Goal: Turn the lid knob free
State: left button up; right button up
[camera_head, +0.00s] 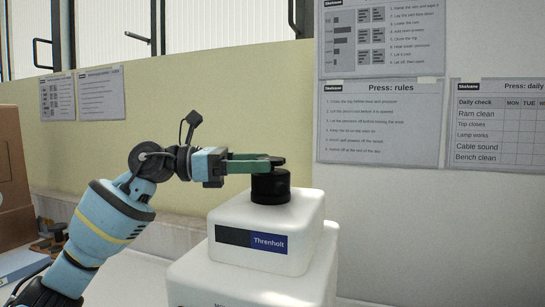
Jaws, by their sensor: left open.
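A white tester (311,225) marked "Threnholt" stands on the bench, with a smaller raised block on top. A black round lid knob (270,188) sits upright on top of that block. My left gripper (274,161) reaches in from the left, its green fingers level at the knob's top. The fingers are open and overlap the top edge of the knob; I cannot tell whether they touch it. Part of the knob's top is hidden behind the fingers. My right gripper is not in the view.
Printed sheets (381,124) hang on the wall behind. A brown cardboard box (12,170) stands at the far left, near some small items on the bench. The white bench (125,283) is clear just left of the tester.

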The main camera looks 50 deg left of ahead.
aim_at(274, 157)
pick_arm(q)
jog(key=shift+p+x, duration=0.6)
jog(key=shift+x, duration=0.9)
jog(key=shift+w+d, duration=0.2)
jog(key=shift+w, duration=0.05)
jog(key=c, duration=1)
jog(key=shift+a+f+y+b, duration=0.1)
jog(key=shift+f+y+b, duration=0.1)
jog(key=shift+y+b, duration=0.15)
jog(key=n+t+y+b, duration=0.1)
jog(key=n+y+b, duration=0.1)
jog(key=shift+w+f+t+b, duration=0.1)
jog(key=shift+f+t+b, duration=0.05)
jog(key=shift+t+b, duration=0.25)
jog(key=shift+r+n+t+y+b, duration=0.25)
jog(key=shift+n+t+y+b, duration=0.2)
jog(key=shift+y+b, duration=0.35)
jog(key=shift+r, duration=0.1)
